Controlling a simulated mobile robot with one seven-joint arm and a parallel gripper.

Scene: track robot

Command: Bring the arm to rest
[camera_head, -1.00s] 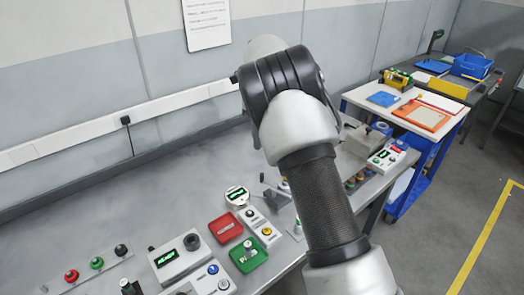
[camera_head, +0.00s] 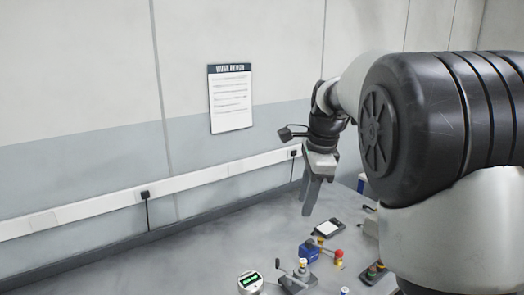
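My arm fills the right side of the view, with a large black joint close to the camera. Beyond it my gripper (camera_head: 311,190) points down above the back part of the grey bench (camera_head: 185,255). It is seen small and from the side, so I cannot tell whether its fingers are apart or together. I see nothing hanging from it. My arm's near links hide the right part of the bench.
A notice sheet (camera_head: 230,100) hangs on the wall above a white cable trunking (camera_head: 190,181). The bench's back left is clear.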

